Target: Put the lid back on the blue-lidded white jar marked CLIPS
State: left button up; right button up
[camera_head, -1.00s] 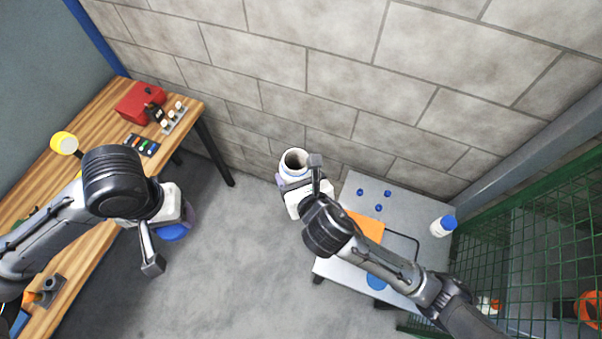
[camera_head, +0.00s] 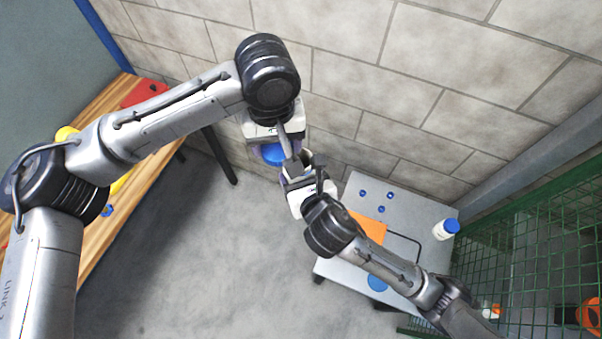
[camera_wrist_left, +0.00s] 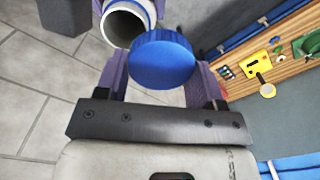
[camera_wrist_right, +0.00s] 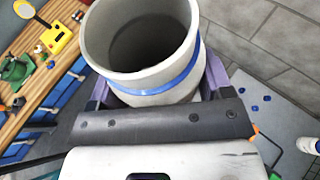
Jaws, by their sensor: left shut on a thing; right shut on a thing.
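The blue lid (camera_head: 272,153) is held by my left gripper (camera_head: 268,143), which is shut on it. In the left wrist view the lid (camera_wrist_left: 161,59) sits between the purple fingers. My right gripper (camera_wrist_right: 160,88) is shut around the open white jar (camera_wrist_right: 145,60), which has a blue band below its rim. The jar's inside looks dark and its mouth is uncovered. In the left wrist view the jar's mouth (camera_wrist_left: 124,28) shows just beyond the lid, with the lid off to one side. The CLIPS marking is not visible.
A grey table (camera_head: 345,262) at right holds an orange sheet (camera_head: 370,228), small blue discs and another blue-lidded white bottle (camera_head: 446,229). A wooden bench (camera_head: 92,262) stands at left with a red box (camera_head: 143,92). A green mesh fence (camera_head: 540,235) bounds the right.

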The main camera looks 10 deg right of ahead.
pick_arm(q)
jog(key=shift+w+d+r, duration=0.1)
jog(key=shift+d+r, duration=0.15)
jog(key=shift+d, duration=0.45)
jog(key=shift+w+d+r, duration=0.1)
jog(key=shift+d+r, duration=0.15)
jog(key=shift+d, duration=0.45)
jog(key=shift+w+d+r, duration=0.1)
jog(key=shift+d+r, duration=0.15)
jog(key=shift+d, duration=0.45)
jog(key=shift+f, duration=0.2)
jog(key=shift+f, duration=1.8)
jog(key=shift+s+f, duration=0.1)
jog(key=shift+f, duration=0.05)
jog(key=shift+f, duration=0.75)
jog(key=shift+f, duration=0.55)
jog(key=o, duration=0.4)
pick_arm(e)
jog(key=c, duration=0.4)
pick_arm(q)
jog(key=o, duration=0.5)
pick_arm(e)
jog(key=shift+c, duration=0.2)
